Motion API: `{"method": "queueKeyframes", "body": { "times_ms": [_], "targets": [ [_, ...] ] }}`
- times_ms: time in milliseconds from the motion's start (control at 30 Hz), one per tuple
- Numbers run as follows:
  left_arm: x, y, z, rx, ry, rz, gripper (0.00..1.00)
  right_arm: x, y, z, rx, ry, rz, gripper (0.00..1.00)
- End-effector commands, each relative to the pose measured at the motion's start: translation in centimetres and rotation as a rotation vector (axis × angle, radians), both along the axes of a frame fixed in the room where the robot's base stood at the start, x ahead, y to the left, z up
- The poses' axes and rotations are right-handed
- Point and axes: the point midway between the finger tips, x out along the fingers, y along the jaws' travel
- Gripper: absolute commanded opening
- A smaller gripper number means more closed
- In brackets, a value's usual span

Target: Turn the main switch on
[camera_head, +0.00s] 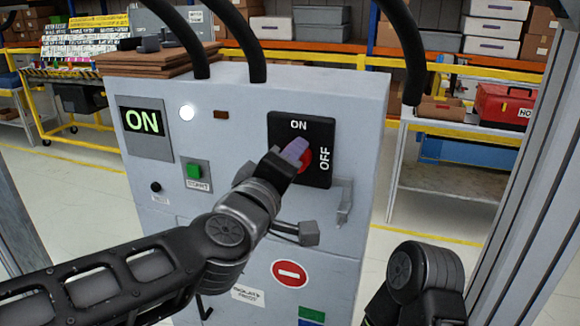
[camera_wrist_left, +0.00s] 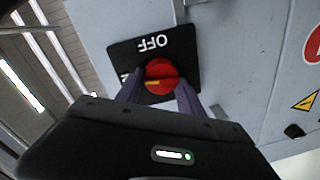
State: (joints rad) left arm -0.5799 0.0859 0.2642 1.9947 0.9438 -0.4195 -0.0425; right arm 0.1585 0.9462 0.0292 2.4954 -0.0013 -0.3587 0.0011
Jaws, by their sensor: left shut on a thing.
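The main switch is a red rotary knob (camera_head: 305,160) on a black plate (camera_head: 318,133) marked ON at the top and OFF at the right, on the front of a grey cabinet. In the left wrist view the red knob (camera_wrist_left: 160,76) sits between the two purple fingertips of my left gripper (camera_wrist_left: 160,95), and its yellow mark points toward the ON side. In the head view my left gripper (camera_head: 296,150) is shut on the knob and hides part of it. A display (camera_head: 145,121) at the cabinet's upper left reads ON in green. My right gripper is not in view.
A lit white lamp (camera_head: 186,113), a green START button (camera_head: 194,171) and a black knob (camera_head: 155,187) are on the cabinet front. A bracket (camera_head: 345,205) juts out below the switch plate. Black cables rise from the cabinet top. My right arm is at the lower right.

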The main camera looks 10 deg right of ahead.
Motion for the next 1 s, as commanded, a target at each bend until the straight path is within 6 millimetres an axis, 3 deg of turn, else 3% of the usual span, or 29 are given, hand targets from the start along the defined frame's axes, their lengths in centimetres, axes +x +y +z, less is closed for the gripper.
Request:
{"method": "queueKeyframes", "body": {
  "times_ms": [333,867,900,1000],
  "targets": [
    [0.06,0.09,-0.2,-0.159,0.102,0.001,0.04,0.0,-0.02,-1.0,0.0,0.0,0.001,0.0],
    [0.09,0.11,-0.16,-0.191,0.123,0.002,0.04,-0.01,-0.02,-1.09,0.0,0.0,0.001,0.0],
    [0.08,0.1,-0.16,-0.191,0.123,0.002,0.46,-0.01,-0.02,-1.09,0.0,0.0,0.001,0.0],
    [0.08,0.09,-0.15,-0.191,0.122,0.002,0.54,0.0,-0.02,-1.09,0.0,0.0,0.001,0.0]
  ]
}}
